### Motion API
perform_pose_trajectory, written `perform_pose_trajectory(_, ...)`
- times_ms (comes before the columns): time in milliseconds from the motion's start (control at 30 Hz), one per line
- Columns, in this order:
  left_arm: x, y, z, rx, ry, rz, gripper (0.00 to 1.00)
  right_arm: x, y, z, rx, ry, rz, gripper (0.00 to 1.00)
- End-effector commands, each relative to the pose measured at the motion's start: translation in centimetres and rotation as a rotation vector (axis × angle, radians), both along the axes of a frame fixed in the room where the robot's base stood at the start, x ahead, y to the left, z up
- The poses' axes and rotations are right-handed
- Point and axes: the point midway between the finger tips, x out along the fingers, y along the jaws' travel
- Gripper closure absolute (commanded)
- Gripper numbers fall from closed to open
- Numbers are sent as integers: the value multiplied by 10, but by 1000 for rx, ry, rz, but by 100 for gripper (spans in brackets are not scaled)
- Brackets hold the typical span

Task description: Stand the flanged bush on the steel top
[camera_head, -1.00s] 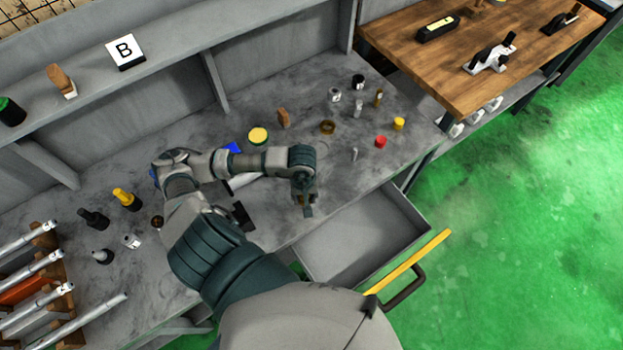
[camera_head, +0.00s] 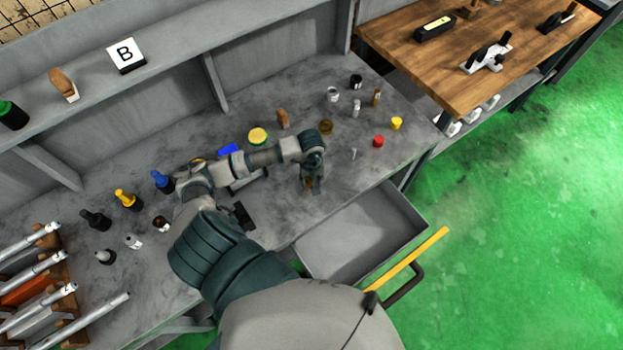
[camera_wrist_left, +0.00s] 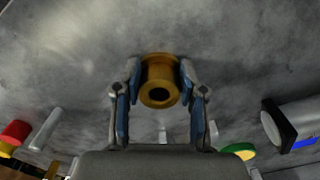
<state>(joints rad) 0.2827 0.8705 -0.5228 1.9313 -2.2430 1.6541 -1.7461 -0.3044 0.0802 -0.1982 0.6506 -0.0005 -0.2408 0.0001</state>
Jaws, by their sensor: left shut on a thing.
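The flanged bush (camera_wrist_left: 160,70) is a brass-coloured cylinder with a wider flange and a dark bore. It sits between the two fingers of my left gripper (camera_wrist_left: 160,98) in the left wrist view, and the gripper is shut on it. In the head view my left gripper (camera_head: 311,184) points down over the grey steel top (camera_head: 345,185), just behind the open drawer. The bush is small and mostly covered by the gripper there. I cannot tell whether it touches the top. My right gripper is not in view.
An open drawer (camera_head: 350,240) sticks out at the front. A brass ring (camera_head: 326,127), a red cap (camera_head: 378,141), a yellow cap (camera_head: 396,123) and a small upright pin (camera_head: 353,153) stand behind and right of the gripper. Bare top lies around the gripper.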

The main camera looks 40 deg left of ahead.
Motion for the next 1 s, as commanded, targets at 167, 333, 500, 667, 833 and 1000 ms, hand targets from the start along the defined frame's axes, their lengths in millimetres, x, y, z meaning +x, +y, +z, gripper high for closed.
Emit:
perform_pose_trajectory(167, 0, 0, 0, 0, 0, 0, 34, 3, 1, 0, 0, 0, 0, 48)
perform_pose_trajectory(333, 0, 0, 0, 0, 0, 0, 34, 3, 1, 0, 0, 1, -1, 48)
perform_pose_trajectory(500, 1, 1, 3, 1, -2, 0, 34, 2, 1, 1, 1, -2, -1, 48)
perform_pose_trajectory(667, 1, 2, 29, 4, -6, -2, 34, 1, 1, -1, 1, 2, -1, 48)
perform_pose_trajectory(833, 2, 2, 68, 2, -6, -1, 34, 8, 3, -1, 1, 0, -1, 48)
perform_pose_trajectory(1000, 1, 3, 101, 1, -4, 0, 34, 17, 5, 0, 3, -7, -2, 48)
